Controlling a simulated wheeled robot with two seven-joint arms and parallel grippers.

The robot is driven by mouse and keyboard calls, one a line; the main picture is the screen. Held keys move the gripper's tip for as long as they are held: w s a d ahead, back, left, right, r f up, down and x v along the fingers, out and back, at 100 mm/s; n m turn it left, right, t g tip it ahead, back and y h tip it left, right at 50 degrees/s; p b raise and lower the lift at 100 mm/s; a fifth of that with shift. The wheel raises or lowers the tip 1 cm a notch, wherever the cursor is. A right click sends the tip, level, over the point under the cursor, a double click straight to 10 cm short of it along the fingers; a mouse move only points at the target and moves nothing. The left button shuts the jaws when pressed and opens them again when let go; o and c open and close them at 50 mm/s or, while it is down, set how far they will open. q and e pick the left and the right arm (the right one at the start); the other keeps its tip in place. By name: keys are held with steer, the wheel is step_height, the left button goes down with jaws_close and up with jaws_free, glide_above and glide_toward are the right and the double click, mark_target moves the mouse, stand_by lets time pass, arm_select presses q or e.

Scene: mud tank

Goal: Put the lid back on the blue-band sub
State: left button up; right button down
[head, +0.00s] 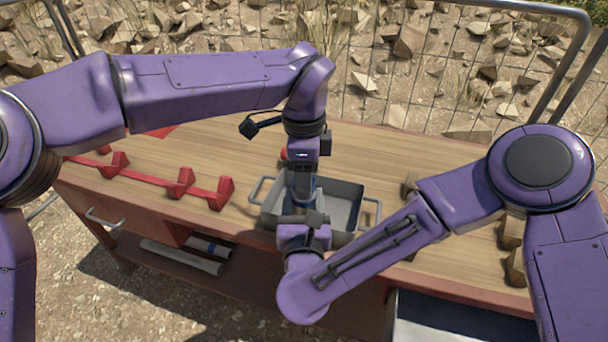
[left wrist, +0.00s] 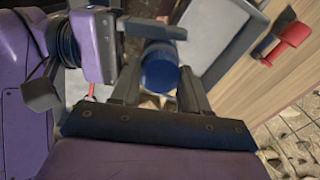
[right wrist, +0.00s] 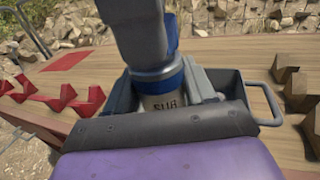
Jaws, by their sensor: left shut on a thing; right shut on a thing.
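The blue-band sub (right wrist: 165,102) is a light grey cylinder marked "SUB" in the right wrist view, with a blue band near its top. My right gripper (right wrist: 160,88) is shut around it, and it stands roughly upright over the grey tray. My left gripper (head: 302,180) points down from directly above. In the left wrist view a round blue piece (left wrist: 160,68), which looks like the lid, sits between the left gripper's fingers, and they are shut on it. The two grippers are stacked closely. I cannot tell whether lid and sub touch; the fingers hide the joint.
The grey tray (head: 347,190) with side handles sits mid-bench. A red rack (head: 180,184) lies to the left on the wooden bench top (head: 225,160). Brown notched blocks (head: 511,232) stand to the right. A wire fence runs behind.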

arm_select(q)
steer(key=m, duration=0.6)
steer(key=shift+w+a, duration=0.1)
steer(key=m, duration=0.3)
steer(key=shift+m, duration=0.4)
steer(key=m, duration=3.1)
steer(key=o, duration=1.2)
steer(key=shift+f, duration=0.1)
